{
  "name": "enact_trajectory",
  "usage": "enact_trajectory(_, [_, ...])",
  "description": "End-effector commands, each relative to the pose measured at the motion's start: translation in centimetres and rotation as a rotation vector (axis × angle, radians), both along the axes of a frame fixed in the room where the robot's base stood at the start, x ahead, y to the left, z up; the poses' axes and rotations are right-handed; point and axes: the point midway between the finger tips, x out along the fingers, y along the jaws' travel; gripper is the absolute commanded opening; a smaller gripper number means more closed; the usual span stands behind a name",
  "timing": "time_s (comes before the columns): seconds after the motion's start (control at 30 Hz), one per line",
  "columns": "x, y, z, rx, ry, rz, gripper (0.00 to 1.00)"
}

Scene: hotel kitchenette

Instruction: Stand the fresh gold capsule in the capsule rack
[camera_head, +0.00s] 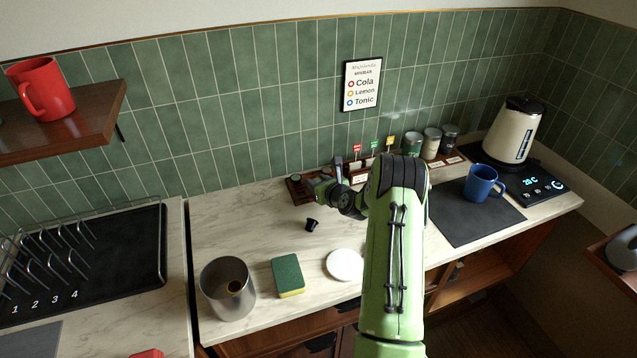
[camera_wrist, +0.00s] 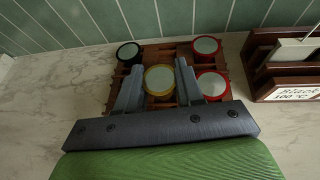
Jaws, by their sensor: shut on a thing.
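The gold-rimmed capsule (camera_wrist: 160,80) shows upright in the wrist view, its pale lid facing the camera. My gripper (camera_wrist: 159,84) is shut on it, with one grey finger on each side. It is at the near left part of the brown wooden capsule rack (camera_wrist: 178,55). I cannot tell if its base is seated in a slot or just above. A black-rimmed capsule (camera_wrist: 128,53) and two red-rimmed capsules (camera_wrist: 206,46) stand in the rack around it. In the head view, my gripper (camera_head: 318,187) is over the rack (camera_head: 293,192), and my arm hides part of that area.
A black capsule (camera_head: 312,224) lies on the counter in front of the rack. A metal bin (camera_head: 228,290) with a gold-brown item inside, a sponge (camera_head: 288,275) and a white dish (camera_head: 345,265) stand nearer. A wooden tea holder (camera_wrist: 287,78) is close right of the rack.

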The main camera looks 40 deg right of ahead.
Motion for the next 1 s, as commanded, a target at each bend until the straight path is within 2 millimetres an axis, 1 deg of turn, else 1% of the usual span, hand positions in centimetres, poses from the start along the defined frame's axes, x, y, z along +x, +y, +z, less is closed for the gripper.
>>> enact_trajectory(0.2, [0.0,-0.1,-0.8,0.001,0.000,-0.001,0.09])
enact_trajectory(0.3, [0.0,-0.1,-0.8,0.000,0.000,-0.001,0.09])
enact_trajectory(0.33, [0.0,-0.1,-0.8,0.000,0.000,-0.001,0.41])
enact_trajectory(0.47, [0.0,0.0,-0.7,0.000,0.000,-0.001,0.61])
enact_trajectory(0.73, [0.0,0.0,-0.7,0.000,0.000,-0.001,0.62])
enact_trajectory(0.77, [0.0,0.0,-0.5,0.000,0.000,0.000,0.62])
enact_trajectory(0.87, [0.0,0.0,0.9,-0.003,0.000,0.001,0.62])
enact_trajectory(0.97, [-2.2,0.0,1.5,0.002,0.001,-0.005,0.62])
enact_trajectory(1.0, [-3.3,0.2,1.9,0.003,0.002,-0.007,0.62])
